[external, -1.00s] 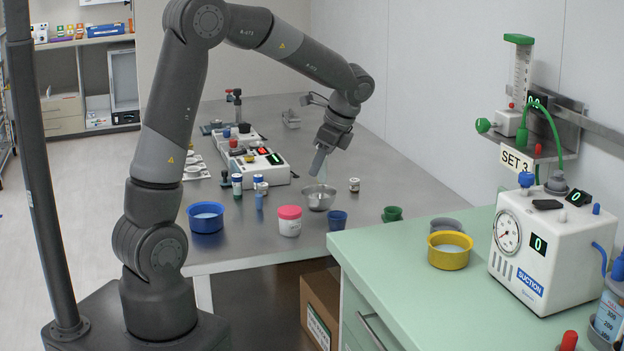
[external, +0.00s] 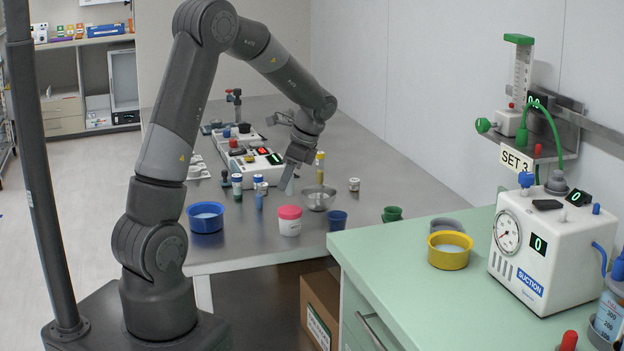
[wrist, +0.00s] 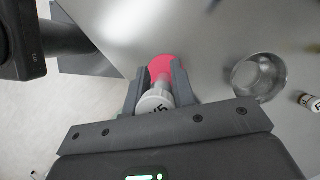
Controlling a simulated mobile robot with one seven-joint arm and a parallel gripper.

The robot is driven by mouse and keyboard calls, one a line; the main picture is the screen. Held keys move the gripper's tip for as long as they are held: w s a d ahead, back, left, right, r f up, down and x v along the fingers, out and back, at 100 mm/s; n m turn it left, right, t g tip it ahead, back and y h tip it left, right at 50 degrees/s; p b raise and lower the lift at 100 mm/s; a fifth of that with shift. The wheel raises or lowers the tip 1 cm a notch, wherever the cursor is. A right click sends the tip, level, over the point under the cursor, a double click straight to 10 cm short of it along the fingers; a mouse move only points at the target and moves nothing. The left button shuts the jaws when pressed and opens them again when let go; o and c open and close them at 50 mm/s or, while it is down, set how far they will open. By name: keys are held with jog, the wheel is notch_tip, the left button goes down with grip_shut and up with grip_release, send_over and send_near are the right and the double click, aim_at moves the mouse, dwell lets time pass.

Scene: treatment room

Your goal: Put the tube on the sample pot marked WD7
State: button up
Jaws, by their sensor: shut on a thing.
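My gripper (external: 297,152) is shut on a pale tube (external: 290,184), which hangs down from the jaws above the table. In the wrist view the tube's white end (wrist: 156,101) sits between the fingers, with dark marks only partly readable. A white pot with a pink lid (external: 289,212) stands at the table's front edge. Its lid (wrist: 160,67) shows behind the tube in the wrist view. The tube looks close to the lid; I cannot tell whether they touch. I cannot read WD7 on any pot.
A steel bowl (external: 318,198) stands right of the pink-lidded pot, with a dark blue cup (external: 337,220) in front. A blue bowl (external: 206,217) and several small capped tubes stand to the left. A small white-lidded pot (external: 354,184) stands behind the steel bowl.

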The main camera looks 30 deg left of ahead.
aim_at(287, 191)
jog(key=shift+f, duration=1.75)
jog(key=shift+f, duration=0.1)
jog(key=o, duration=1)
jog(key=shift+c, duration=0.2)
jog(key=v, duration=1.2)
jog(key=s+a+r+n+t+h, duration=0.25)
jog(key=s+a+r+n, duration=0.3)
jog(key=s+r, duration=0.4)
jog(key=s+a+f+n+t+h, duration=0.1)
jog(key=s+n+t, duration=0.3)
jog(key=s+n, duration=0.5)
jog(key=shift+s+a+f+h, duration=0.4)
jog(key=shift+s+a, duration=0.35)
jog(key=shift+s, duration=2.3)
